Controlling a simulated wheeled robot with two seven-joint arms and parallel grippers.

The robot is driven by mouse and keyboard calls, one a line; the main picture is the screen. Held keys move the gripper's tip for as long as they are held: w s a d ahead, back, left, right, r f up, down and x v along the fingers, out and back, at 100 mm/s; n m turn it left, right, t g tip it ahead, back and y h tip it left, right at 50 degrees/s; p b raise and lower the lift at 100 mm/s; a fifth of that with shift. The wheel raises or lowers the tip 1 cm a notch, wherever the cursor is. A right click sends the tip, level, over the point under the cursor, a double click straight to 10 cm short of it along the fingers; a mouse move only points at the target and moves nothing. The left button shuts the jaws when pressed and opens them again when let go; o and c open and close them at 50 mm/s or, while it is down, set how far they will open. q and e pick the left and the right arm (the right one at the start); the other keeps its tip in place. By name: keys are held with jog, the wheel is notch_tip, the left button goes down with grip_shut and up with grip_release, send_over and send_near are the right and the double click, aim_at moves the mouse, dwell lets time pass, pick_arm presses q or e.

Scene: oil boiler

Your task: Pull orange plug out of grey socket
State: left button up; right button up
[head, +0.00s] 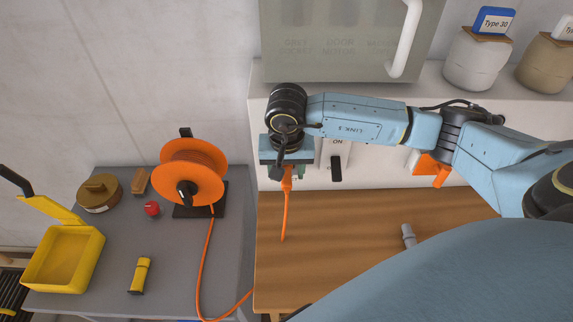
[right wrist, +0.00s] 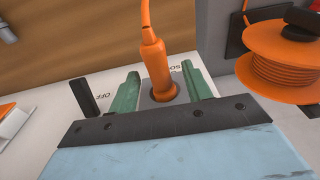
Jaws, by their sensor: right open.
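The orange plug (right wrist: 158,72) sits in the grey socket (right wrist: 180,98) on the white panel, its cord leading away from the panel. My right gripper (right wrist: 160,76) is open, with one green finger on each side of the plug. I cannot tell whether either finger touches it. In the head view, my right gripper (head: 286,168) is at the panel and hides the socket and most of the plug. The orange cord end (head: 285,210) hangs out below it. My left gripper is not in view.
A black switch lever (head: 336,168) is just right of the gripper. An orange cable reel (head: 192,165) stands on the grey table (head: 110,245) at left, with a yellow bin (head: 65,258) and flashlight (head: 140,275). The wooden top (head: 340,225) below is mostly clear; a grey piece (head: 408,235) lies there.

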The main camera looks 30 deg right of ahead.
aim_at(287, 192)
grip_shut()
jog(key=shift+s+a, duration=0.45)
jog(key=shift+s, duration=0.3)
jog(key=shift+s+a, duration=0.45)
jog(key=shift+s, duration=0.25)
jog(key=shift+s+a, duration=0.45)
jog(key=shift+s, duration=0.3)
